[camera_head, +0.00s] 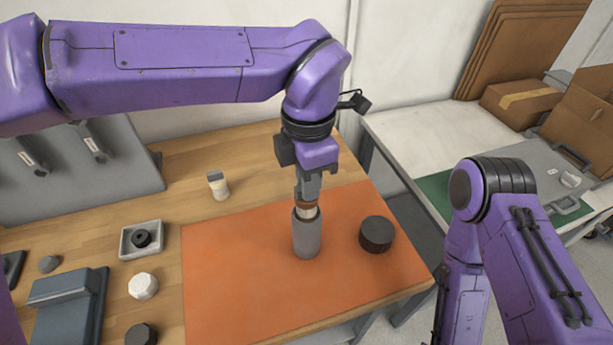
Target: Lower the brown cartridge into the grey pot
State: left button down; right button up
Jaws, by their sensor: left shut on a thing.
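The grey pot (306,238) stands upright on the orange mat (240,280). My left gripper (307,203) points down right above it, its fingers shut on the brown cartridge (307,210). The cartridge shows as a brown top with a pale band under it, at the pot's mouth. Its lower part is hidden, and I cannot tell how deep it sits in the pot. My right arm comes in at the right, but its gripper is not in view.
A dark round cap (376,234) lies on the mat just right of the pot. A small pale bottle (218,185), a square tray (141,240) with a black ring, and a white knob (143,286) are on the wooden table to the left. A blue-grey fixture (68,300) stands front left.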

pick_arm(q)
jog(key=shift+f+b, duration=1)
jog(key=shift+f, duration=1.05)
jog(key=c, duration=1.1)
grip_release()
jog(key=shift+o, duration=0.2)
notch_tip(320, 180, up, 10)
jog(key=shift+r, duration=0.25)
